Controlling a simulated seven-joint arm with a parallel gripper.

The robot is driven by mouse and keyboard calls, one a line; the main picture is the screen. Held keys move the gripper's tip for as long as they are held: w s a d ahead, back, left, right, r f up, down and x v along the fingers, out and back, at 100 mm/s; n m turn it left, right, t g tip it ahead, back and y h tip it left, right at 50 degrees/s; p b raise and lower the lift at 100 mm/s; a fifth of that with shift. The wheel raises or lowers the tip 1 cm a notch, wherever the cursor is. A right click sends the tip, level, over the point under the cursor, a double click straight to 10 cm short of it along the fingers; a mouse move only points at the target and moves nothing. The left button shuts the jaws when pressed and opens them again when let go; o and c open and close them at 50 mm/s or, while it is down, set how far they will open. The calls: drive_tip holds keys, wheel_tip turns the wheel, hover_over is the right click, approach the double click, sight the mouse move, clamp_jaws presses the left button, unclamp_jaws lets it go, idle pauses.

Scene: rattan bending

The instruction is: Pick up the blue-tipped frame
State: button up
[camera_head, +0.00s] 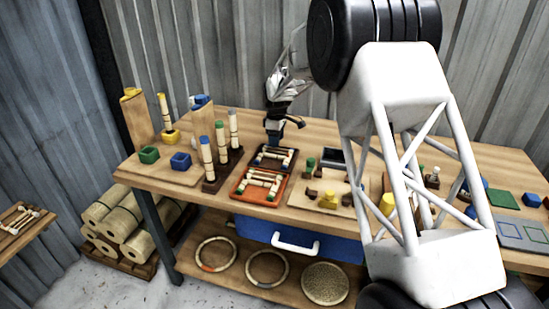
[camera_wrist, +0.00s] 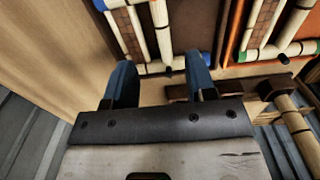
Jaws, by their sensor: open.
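The blue-tipped frame, pale rattan sticks bound together, lies in a dark tray (camera_head: 256,163) on the workbench. In the wrist view its pale crossbar (camera_wrist: 155,69) runs just beyond my fingers, with blue tips (camera_wrist: 206,57) showing at its ends. My gripper (camera_head: 275,141) hangs pointing down over the far side of the dark tray. In the wrist view its two blue fingers (camera_wrist: 160,80) are apart with nothing held between them. The frame lies close ahead of the fingertips; I cannot tell whether they touch it. My gripper hides part of the frame in the head view.
An orange tray (camera_head: 243,194) with a similar frame is close in front. A dark rack of upright sticks (camera_head: 222,172) stands left. A board with small blocks (camera_head: 296,200) lies right. My white arm link covers much of the bench's right side.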

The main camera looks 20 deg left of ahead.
sight(275, 157)
drive_tip(key=shift+f, duration=1.05)
drive_tip(key=shift+f, duration=0.1)
drive_tip(key=shift+s+f, duration=0.15)
drive_tip(key=shift+f, duration=2.35)
drive_tip(key=shift+c, duration=0.5)
clamp_jaws()
